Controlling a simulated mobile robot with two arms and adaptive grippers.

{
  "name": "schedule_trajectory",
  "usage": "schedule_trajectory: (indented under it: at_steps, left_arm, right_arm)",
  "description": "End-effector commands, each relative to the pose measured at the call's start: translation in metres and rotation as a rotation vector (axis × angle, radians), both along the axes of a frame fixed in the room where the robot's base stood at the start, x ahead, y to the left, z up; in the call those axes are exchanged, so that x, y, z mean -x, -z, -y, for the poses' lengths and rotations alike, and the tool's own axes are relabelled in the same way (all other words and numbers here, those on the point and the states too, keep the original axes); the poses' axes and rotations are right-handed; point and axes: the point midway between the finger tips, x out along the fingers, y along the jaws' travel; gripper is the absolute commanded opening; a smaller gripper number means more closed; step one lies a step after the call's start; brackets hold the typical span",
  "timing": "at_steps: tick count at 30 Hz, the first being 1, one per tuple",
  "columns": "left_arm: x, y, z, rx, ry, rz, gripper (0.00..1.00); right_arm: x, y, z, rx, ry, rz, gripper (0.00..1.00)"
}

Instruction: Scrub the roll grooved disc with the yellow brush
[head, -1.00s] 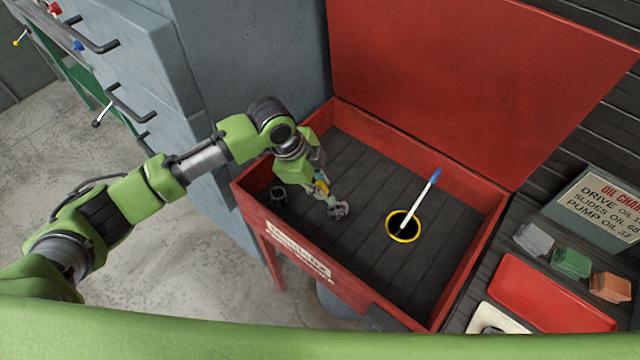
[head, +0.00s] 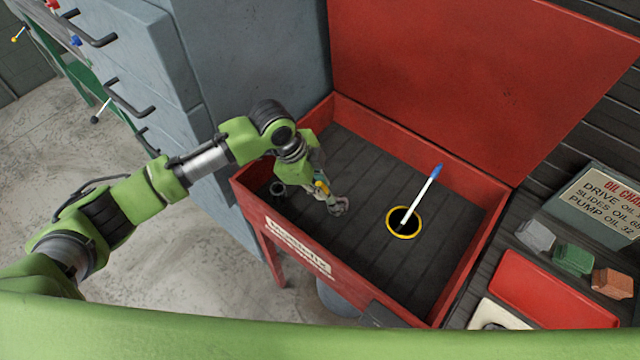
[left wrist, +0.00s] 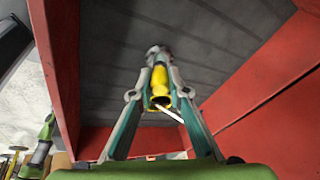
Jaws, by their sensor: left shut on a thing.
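My left gripper (head: 331,197) is shut on the yellow brush (head: 321,187), reaching down into the red tub (head: 466,262). In the left wrist view the brush (left wrist: 158,78) shows as a yellow body between the two fingers. A small grey metal disc (head: 341,206), apparently the roll grooved disc, is at the fingertips near the tub's dark floor. The gripper partly covers it, and I cannot tell whether the brush touches it. A grey shape also shows beyond the fingertips in the left wrist view (left wrist: 154,50). My right gripper is not in view.
A small dark ring (head: 278,188) lies at the tub's left. The raised red lid (head: 430,70) stands behind. A red tray (head: 540,290) lies at right.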

Motion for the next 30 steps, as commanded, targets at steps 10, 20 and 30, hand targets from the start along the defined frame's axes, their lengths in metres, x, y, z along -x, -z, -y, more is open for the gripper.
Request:
schedule_trajectory:
  at_steps: [10, 20, 30]
  left_arm:
    - [0.0001, 0.0041, 0.0002, 0.0, 0.0, 0.0, 0.0]
    - [0.0001, 0.0081, 0.0002, 0.001, 0.0, 0.0, 0.0]
    - [0.0054, 0.0055, 0.0076, 0.002, 0.002, -0.001, 0.0]
  right_arm:
    - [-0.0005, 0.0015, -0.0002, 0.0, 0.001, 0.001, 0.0]
    - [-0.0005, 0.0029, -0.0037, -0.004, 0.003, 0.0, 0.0]
    - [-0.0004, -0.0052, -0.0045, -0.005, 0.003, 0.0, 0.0]
